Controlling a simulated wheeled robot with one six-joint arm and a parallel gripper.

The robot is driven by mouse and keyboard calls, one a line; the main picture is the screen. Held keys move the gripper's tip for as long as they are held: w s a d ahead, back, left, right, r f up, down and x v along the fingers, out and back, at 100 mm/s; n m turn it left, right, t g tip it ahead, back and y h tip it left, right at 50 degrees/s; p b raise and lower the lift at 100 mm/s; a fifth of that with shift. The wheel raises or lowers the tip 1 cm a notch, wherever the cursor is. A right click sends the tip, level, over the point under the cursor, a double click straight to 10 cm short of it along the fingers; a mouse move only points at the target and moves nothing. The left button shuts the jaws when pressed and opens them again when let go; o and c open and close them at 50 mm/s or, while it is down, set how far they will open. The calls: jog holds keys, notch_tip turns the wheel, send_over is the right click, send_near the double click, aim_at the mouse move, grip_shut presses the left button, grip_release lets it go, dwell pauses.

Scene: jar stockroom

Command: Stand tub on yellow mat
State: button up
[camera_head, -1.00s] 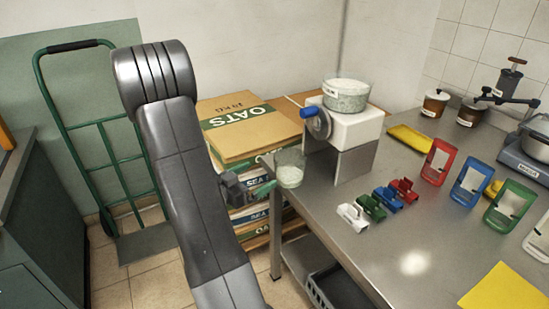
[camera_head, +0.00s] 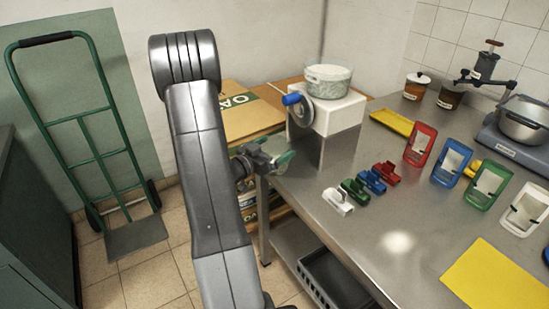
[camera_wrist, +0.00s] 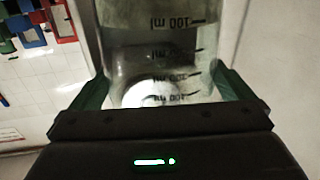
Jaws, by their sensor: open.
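The tub looks to be a clear container with ml marks; it stands between the jaws in the wrist view (camera_wrist: 150,45). In the head view the clear container (camera_head: 279,145) shows faintly at the table's left corner. My gripper (camera_head: 278,160) is at that corner with its green fingers around the container. The jaws are open, one finger on each side of it; I cannot tell whether they touch it. The yellow mat (camera_head: 497,278) lies flat and bare at the front right of the steel table.
Small clips, including a white one (camera_head: 338,200), and upright coloured frames, including a red one (camera_head: 420,145), stand on the steel table (camera_head: 385,215). A white machine with a speckled pot (camera_head: 328,80) stands behind the tub. A yellow tray (camera_head: 391,121) lies farther back. A green hand truck (camera_head: 85,120) stands left.

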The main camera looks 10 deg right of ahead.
jog(key=shift+w+d, duration=0.15)
jog(key=shift+d, duration=0.1)
jog(key=c, duration=0.8)
notch_tip(320, 180, up, 10)
jog(key=f+p, duration=0.1)
jog(key=a+f+n+t+y+p, duration=0.7)
jog(key=a+f+n+y, duration=0.4)
jog(key=a+f+y, duration=0.4)
jog(key=shift+t, duration=0.7)
jog(key=s+f, duration=0.2)
jog(key=s+a+f, duration=0.1)
jog(key=s+f, duration=0.1)
jog(key=f, duration=0.1)
jog(key=shift+s+a+b, duration=0.1)
jog(key=shift+a+b, duration=0.1)
jog(key=shift+b, duration=0.2)
